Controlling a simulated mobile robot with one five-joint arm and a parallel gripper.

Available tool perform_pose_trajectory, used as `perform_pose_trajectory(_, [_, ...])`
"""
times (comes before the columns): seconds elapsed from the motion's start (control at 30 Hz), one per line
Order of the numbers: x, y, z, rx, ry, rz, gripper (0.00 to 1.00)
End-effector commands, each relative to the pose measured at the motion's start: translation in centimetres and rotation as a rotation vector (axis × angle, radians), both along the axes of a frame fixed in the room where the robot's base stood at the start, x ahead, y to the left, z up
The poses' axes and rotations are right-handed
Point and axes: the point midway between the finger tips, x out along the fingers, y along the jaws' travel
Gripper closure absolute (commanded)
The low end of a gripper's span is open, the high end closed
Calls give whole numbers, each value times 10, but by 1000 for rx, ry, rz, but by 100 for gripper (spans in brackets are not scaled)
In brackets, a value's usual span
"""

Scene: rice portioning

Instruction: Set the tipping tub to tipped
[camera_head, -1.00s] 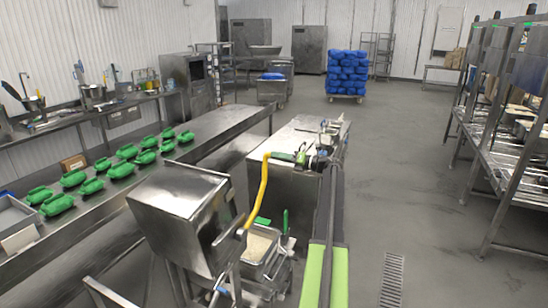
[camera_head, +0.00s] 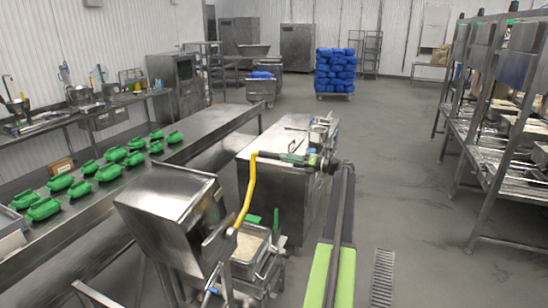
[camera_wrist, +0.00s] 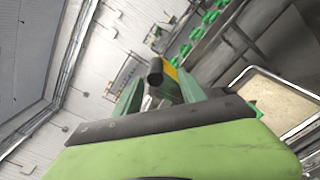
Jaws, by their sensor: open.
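The tipping tub (camera_head: 165,208) is a steel box on a frame at the lower middle of the head view. It leans towards a steel tray of rice (camera_head: 247,247) on its right. A bent yellow handle (camera_head: 249,190) rises from its right side and turns right at the top. My gripper (camera_head: 290,158) is at that upper end, small in the head view. In the wrist view my gripper (camera_wrist: 160,88) has its green fingers apart, with the handle's dark, round end (camera_wrist: 155,70) and a bit of yellow between or just beyond them. Contact cannot be told.
A steel cabinet (camera_head: 272,180) stands behind the handle, below my arm. A long steel table (camera_head: 190,150) with several green containers (camera_head: 115,154) runs along the left. Steel racks (camera_head: 490,130) stand at the right. The floor (camera_head: 415,190) between is clear.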

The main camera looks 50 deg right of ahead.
Motion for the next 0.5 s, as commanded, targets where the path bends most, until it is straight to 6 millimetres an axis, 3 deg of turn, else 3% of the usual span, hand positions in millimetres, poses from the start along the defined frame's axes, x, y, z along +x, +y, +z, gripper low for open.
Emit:
perform_pose_trajectory(0.03, [-15,-5,0,0,1,-2,52])
perform_pose_trajectory(0.2, [-51,-18,0,0,1,-2,52])
perform_pose_trajectory(0.33, [-67,-23,0,0,1,-1,52])
perform_pose_trajectory(0.5, [-73,-25,0,0,1,0,52])
